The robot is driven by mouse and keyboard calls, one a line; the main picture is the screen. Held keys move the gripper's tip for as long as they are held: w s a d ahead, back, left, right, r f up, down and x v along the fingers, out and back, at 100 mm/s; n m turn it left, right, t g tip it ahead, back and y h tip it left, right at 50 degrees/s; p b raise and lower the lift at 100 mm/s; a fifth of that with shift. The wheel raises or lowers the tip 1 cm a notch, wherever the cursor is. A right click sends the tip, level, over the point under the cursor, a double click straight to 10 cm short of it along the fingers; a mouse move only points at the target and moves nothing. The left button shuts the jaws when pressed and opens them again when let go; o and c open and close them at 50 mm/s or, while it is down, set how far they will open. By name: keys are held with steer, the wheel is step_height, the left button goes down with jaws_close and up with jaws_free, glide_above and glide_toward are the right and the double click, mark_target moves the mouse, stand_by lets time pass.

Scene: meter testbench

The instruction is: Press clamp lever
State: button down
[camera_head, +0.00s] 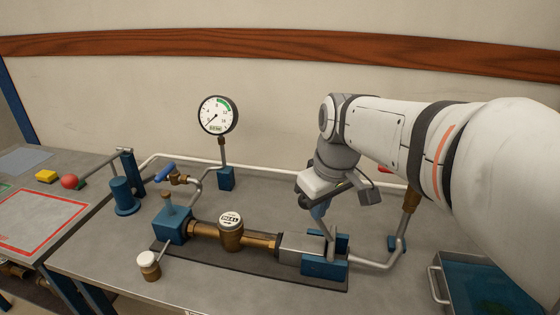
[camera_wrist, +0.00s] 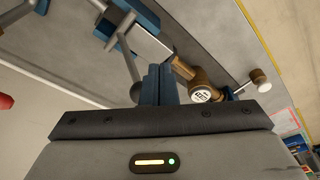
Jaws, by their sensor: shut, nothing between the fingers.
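The blue clamp (camera_head: 325,268) stands at the right end of the brass meter line, and it also shows at the top of the wrist view (camera_wrist: 140,12). A grey lever (camera_head: 332,243) rises from this clamp. In the wrist view the lever (camera_wrist: 132,68) ends in a rounded grey tip, just left of my fingers. My gripper (camera_head: 319,213) is shut and empty, pointing down above the clamp beside the lever. Its blue fingers (camera_wrist: 158,84) are together in the wrist view. I cannot tell whether they touch the lever.
The brass meter (camera_head: 231,236) sits mid-line, with a second blue block (camera_head: 173,225) and a white-capped knob (camera_head: 149,262) to its left. A pressure gauge (camera_head: 218,115) stands behind. A pipe runs right of the clamp. A blue-lined tray (camera_head: 437,290) is at the right front.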

steer(key=w+a+r+n, duration=0.2)
steer(key=w+n, duration=0.1)
steer(key=w, duration=0.2)
steer(key=w+a+r+n+g+y, duration=0.1)
steer(key=w+a+r+n, duration=0.1)
steer(key=w, duration=0.4)
steer(key=shift+w+a+r+n, duration=0.15)
steer(key=shift+a+r+n, duration=0.35)
steer(key=shift+n, duration=0.5)
steer(key=shift+f, duration=0.15)
step_height(320, 180, down, 9)
steer(key=d+p, duration=0.1)
steer(key=shift+s+d, duration=0.35)
steer(key=shift+d, duration=0.05)
steer(key=shift+f, duration=0.1)
steer(key=shift+s+a, duration=0.1)
